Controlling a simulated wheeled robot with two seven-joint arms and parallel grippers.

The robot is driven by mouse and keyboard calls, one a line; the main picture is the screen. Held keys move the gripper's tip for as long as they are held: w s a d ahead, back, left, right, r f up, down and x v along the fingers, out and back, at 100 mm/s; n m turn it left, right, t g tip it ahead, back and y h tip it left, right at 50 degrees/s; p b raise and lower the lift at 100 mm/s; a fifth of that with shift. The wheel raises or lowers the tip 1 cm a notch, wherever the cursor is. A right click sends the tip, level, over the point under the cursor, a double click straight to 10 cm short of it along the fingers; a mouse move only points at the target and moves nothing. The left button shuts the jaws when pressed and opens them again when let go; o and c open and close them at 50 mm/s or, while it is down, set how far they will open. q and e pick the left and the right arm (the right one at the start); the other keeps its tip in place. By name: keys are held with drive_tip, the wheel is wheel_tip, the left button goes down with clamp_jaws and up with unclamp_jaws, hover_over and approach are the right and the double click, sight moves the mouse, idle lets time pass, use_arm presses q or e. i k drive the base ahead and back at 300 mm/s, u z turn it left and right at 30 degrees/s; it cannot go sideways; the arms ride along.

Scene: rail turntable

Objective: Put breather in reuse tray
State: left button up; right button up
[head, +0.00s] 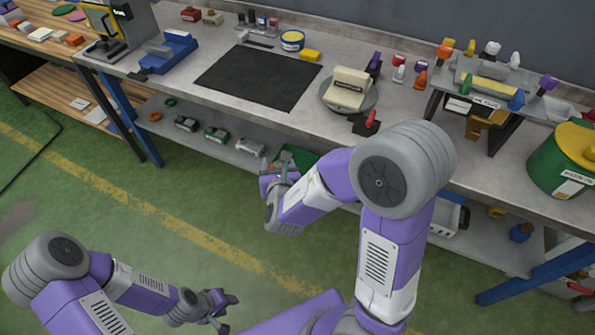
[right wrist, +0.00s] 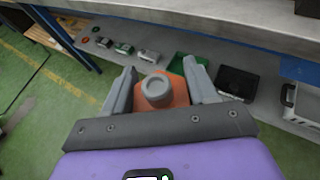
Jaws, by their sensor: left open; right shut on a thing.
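My right gripper (right wrist: 155,88) is shut on an orange part with a grey round cap (right wrist: 153,84), likely the breather. In the head view the right gripper (head: 280,178) is in front of the lower shelf, with the held part mostly hidden. A green tray (right wrist: 180,66) is on the lower shelf beyond the part; its edge also shows in the head view (head: 300,154). A black tray (right wrist: 237,82) is to its right. I cannot read which is the reuse tray. My left gripper (head: 222,304) is open and empty, low over the floor.
The lower shelf (head: 222,152) also carries several small parts and rings. The bench top (head: 185,85) above overhangs it, with a black mat (head: 258,77), a turntable (head: 349,102) bearing a cream block, and a red-handled block (head: 366,124). Open green floor lies in front.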

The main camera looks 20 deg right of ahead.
sight(296, 164)
drive_tip(key=u, duration=1.45)
drive_tip(key=i, duration=0.95)
drive_tip(key=z, duration=2.1)
drive_tip(key=i, duration=0.5)
